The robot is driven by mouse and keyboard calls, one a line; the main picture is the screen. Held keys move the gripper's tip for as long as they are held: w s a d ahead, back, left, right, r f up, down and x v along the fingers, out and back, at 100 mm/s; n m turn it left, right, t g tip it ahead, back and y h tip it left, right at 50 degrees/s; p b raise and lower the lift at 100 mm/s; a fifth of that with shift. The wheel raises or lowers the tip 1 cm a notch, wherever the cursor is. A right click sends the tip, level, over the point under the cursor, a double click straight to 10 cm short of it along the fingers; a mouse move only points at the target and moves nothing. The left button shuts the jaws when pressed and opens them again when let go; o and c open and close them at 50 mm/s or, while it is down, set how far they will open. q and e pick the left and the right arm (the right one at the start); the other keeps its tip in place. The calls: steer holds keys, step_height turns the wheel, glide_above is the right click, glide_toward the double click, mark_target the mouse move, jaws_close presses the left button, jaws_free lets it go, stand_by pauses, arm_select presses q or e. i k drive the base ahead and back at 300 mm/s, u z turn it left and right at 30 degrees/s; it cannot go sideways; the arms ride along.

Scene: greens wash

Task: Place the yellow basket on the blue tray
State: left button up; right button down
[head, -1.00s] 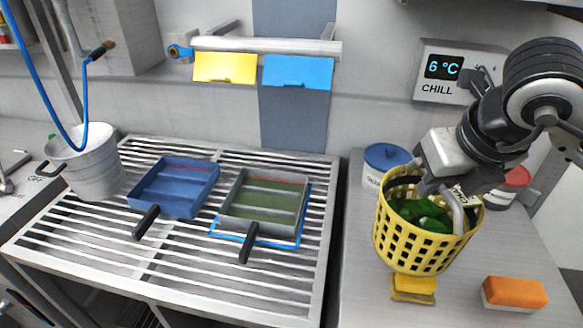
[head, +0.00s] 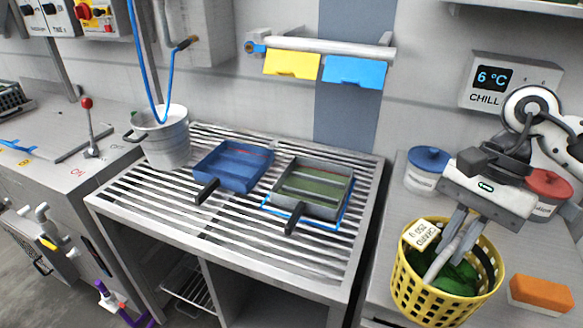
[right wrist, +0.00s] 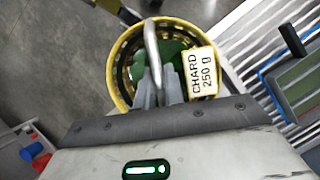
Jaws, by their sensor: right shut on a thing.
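The yellow basket (head: 440,304) is a perforated tub with green leaves inside and a white "CHARD 250 g" tag. My left gripper is not in view.
A grey tray with a green inside (head: 318,205) sits on the rack between blue tray and basket, over a blue outline. A metal bucket (head: 165,140) stands left of the blue tray. Lidded tubs (head: 425,172) and an orange sponge (head: 540,294) are on the right counter.

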mark_target(235, 165)
steer(key=k, duration=0.7)
steer(key=u, duration=0.65)
steer(key=i, duration=0.45)
steer(key=u, duration=1.05)
steer(key=i, duration=1.05)
steer(key=z, duration=0.45)
steer(key=i, duration=0.7)
steer(key=z, duration=0.5)
